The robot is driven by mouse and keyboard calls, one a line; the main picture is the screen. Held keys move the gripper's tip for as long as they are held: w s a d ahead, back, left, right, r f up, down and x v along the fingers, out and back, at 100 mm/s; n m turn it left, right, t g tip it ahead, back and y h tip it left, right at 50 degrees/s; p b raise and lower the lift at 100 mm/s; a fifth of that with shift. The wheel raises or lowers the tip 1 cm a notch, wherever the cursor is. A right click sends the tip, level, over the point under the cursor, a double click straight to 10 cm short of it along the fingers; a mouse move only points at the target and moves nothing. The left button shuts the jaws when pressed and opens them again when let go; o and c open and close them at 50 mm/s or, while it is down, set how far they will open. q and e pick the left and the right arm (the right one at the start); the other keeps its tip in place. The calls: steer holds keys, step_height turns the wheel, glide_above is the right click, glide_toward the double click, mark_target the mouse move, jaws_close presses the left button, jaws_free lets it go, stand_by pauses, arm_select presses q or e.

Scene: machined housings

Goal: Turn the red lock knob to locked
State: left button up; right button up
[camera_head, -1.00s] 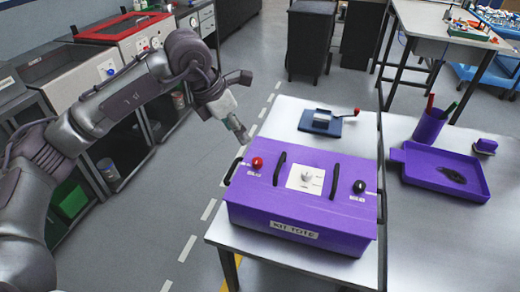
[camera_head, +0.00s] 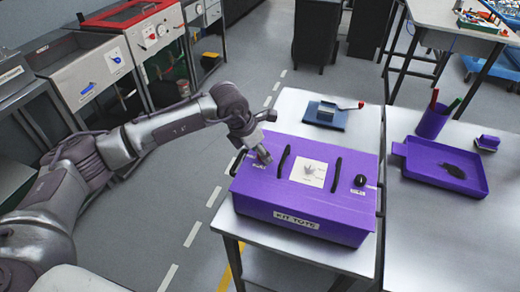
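The purple kit tote (camera_head: 268,205) stands on the metal table, with its label on the front face. My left gripper (camera_head: 263,156) is over the left part of its lid, pointing down, at the place where the red lock knob was visible earlier. The gripper hides the red knob, so I cannot see its position or whether the fingers touch it. The fingers are too small to tell open from shut. A white knob on a square plate (camera_head: 309,171) is in the lid's middle, and a black knob (camera_head: 360,180) is at its right. My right gripper is out of view.
Two black handles (camera_head: 284,161) (camera_head: 336,175) stand up from the lid beside the white plate. Behind the tote is a blue fixture with a red-tipped lever (camera_head: 326,115). To the right are a purple tray (camera_head: 470,188) and a purple pen cup (camera_head: 432,122).

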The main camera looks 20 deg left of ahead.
arm_select(q)
jaws_close()
